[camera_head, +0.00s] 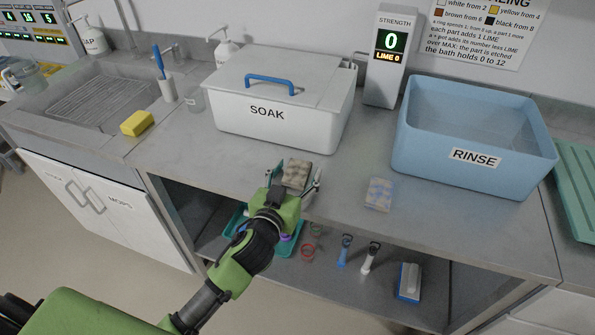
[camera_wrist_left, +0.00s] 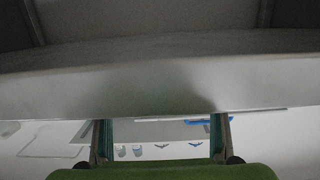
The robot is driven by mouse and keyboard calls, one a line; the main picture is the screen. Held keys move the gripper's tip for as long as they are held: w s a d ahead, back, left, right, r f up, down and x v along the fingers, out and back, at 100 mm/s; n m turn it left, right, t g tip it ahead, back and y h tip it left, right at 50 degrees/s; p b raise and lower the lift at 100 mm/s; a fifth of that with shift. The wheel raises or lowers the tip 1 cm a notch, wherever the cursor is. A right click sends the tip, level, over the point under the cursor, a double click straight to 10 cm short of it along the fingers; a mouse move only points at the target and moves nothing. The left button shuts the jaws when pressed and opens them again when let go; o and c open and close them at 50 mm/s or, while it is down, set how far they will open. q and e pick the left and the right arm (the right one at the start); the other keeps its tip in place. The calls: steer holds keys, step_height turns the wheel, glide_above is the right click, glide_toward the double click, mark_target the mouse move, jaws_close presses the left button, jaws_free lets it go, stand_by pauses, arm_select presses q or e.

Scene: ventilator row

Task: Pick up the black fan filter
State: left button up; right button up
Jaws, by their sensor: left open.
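I cannot make out a thing that is plainly a black fan filter in either view. My left gripper (camera_head: 297,181) is open at the front edge of the counter. A speckled beige-grey block (camera_head: 296,173) shows between its fingers in the head view; contact cannot be told. In the left wrist view the open fingers (camera_wrist_left: 162,132) have no visible thing held between them, and a pale edge crosses in front. A teal tray (camera_head: 289,249) on the shelf below is partly hidden by my left arm. My right gripper is not in view.
On the counter (camera_head: 180,135) stand a lidded SOAK box (camera_head: 235,115), a blue RINSE tub (camera_head: 420,155), a strength display (camera_head: 387,85) and a patterned block (camera_head: 379,194). The lower shelf holds a blue tool (camera_head: 345,250), a white tool (camera_head: 370,258) and a blue-grey block (camera_head: 408,282).

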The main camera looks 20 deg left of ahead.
arm_select(q)
steer(key=shift+w, duration=0.3)
steer(key=c, duration=1.1)
steer(key=shift+o, duration=0.2)
steer(key=shift+r, duration=0.25)
step_height(320, 180, up, 2)
steer(key=shift+r, duration=0.2)
steer(key=s+r, duration=0.4)
steer(key=r, duration=0.1)
steer(key=shift+s+d+r, duration=0.15)
steer(key=shift+d, duration=0.05)
steer(key=s+r+p, duration=0.3)
steer(key=s+r, duration=0.2)
steer(key=s, duration=0.4)
steer(key=shift+s+d, duration=0.3)
steer(key=shift+s, duration=0.1)
